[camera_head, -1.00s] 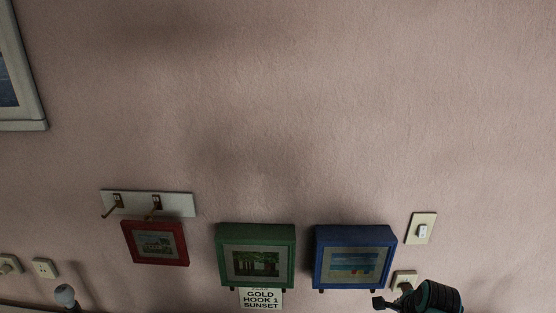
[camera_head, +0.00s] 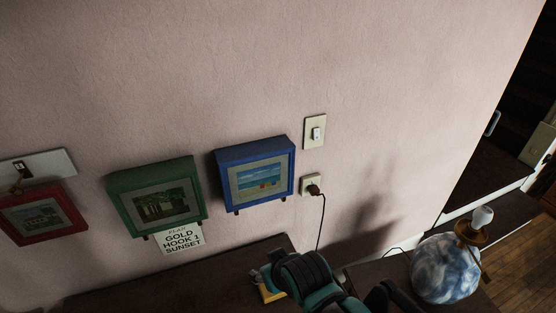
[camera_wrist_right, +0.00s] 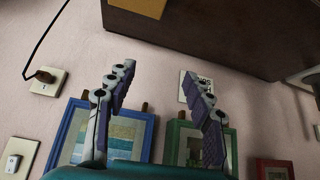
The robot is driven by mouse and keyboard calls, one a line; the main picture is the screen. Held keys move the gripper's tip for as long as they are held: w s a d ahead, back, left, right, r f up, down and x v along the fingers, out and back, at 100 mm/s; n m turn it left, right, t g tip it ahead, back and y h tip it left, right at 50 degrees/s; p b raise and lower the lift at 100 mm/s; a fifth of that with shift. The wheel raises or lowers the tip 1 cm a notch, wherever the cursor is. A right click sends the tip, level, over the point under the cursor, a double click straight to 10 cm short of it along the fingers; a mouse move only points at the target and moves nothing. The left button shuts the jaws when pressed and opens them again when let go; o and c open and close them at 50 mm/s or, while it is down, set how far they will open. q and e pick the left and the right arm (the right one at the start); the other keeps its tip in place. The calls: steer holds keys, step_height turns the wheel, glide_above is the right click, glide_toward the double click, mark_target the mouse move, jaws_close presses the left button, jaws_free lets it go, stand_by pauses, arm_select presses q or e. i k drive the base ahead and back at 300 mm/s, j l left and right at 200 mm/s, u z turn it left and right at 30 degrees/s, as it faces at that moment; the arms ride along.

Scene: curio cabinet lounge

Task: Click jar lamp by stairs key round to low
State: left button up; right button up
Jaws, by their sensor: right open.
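The jar lamp (camera_head: 443,272) stands at the lower right of the head view, near the stairs. It has a round blue-and-white marbled body, a brass neck (camera_head: 471,233) and a bare white bulb (camera_head: 482,217). A thin brass-coloured piece shows beside the neck, but I cannot tell the key or its setting. My right gripper, dark and teal, is at the bottom centre of the head view, left of the lamp and apart from it. In the right wrist view my right gripper (camera_wrist_right: 160,85) is open and empty, its two fingers spread before the wall. My left gripper is not in view.
Red (camera_head: 42,215), green (camera_head: 157,197) and blue (camera_head: 254,174) frames hang on the wall. Right of them are a switch (camera_head: 314,132) and an outlet (camera_head: 309,186) with a plug and hanging cord. A dark cabinet top (camera_head: 190,284) runs below. Dark stairs (camera_head: 505,130) lie at right.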

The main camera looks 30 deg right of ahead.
mark_target(486, 277)
steer(key=z, duration=2.9)
steer(key=i+l, duration=0.15)
steer(key=i+j, duration=0.2)
steer(key=i+u, duration=0.05)
